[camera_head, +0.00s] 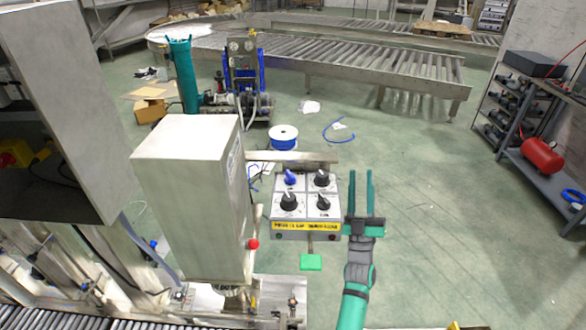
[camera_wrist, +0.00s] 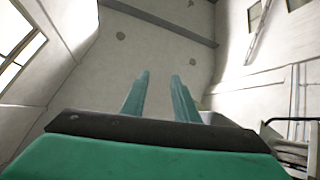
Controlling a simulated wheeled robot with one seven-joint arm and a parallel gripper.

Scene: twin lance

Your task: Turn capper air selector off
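A control panel (camera_head: 306,206) with several selector knobs stands in the middle of the head view. Its knobs are a blue one (camera_head: 291,178) at upper left, a black one (camera_head: 322,178) at upper right, a large black one (camera_head: 288,201) at lower left and a black one (camera_head: 323,203) at lower right. The labels are too small to read, so I cannot tell which is the capper air selector. My gripper (camera_head: 361,192) is just right of the panel in the picture, fingers apart, pointing up and empty. In the wrist view my gripper (camera_wrist: 159,84) shows two separated fingers facing the ceiling.
A grey machine box (camera_head: 190,200) with a red-knobbed lever (camera_head: 252,244) stands left of the panel. A green tag (camera_head: 311,262) hangs below it. Roller conveyors (camera_head: 380,70) run across the back. A shelf with a red tank (camera_head: 542,155) is at right. Floor right of my arm is clear.

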